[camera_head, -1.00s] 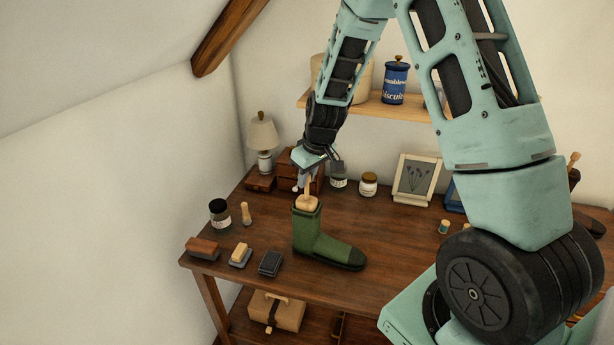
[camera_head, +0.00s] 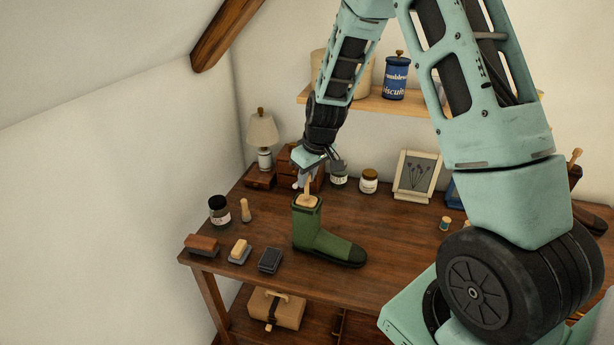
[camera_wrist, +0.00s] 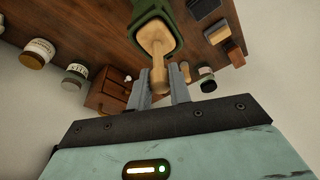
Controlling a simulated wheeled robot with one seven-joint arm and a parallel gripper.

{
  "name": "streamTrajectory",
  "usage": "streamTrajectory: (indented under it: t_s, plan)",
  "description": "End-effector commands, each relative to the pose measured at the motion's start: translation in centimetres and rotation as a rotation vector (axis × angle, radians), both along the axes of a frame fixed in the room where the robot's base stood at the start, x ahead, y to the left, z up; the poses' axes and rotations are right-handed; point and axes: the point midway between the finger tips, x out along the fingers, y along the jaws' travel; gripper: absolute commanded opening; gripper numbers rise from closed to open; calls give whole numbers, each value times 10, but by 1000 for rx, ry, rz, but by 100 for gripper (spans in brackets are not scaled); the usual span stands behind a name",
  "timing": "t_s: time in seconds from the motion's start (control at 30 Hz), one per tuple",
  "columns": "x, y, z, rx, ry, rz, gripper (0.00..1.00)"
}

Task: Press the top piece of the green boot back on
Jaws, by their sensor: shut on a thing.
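The green boot (camera_head: 318,238) stands upright on the wooden table, its dark toe pointing right. A pale wooden top piece (camera_head: 306,201) with a peg-like handle sits in its top opening. In the wrist view the boot's green rim (camera_wrist: 177,22) surrounds this wooden piece (camera_wrist: 154,38), with its handle (camera_wrist: 159,78) pointing at my gripper. My gripper (camera_head: 307,181) is above the boot, shut on the handle; its two grey fingers (camera_wrist: 160,88) are on either side of it. How deep the piece sits inside the boot is hidden.
Brushes (camera_head: 240,252) and a dark block (camera_head: 270,260) lie left of the boot on the table (camera_head: 370,285). A dark jar (camera_head: 219,211) and small wooden-handled tool (camera_head: 246,211) stand behind them.

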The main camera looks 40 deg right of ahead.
Motion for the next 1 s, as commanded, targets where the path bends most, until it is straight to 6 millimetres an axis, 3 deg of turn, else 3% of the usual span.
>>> streamTrajectory:
  t_s: [0.6, 1.0]
  plan:
    - [0, 0, -18, 0, 0, 0, 0]
    - [0, 0, -18, 0, 0, 0, 0]
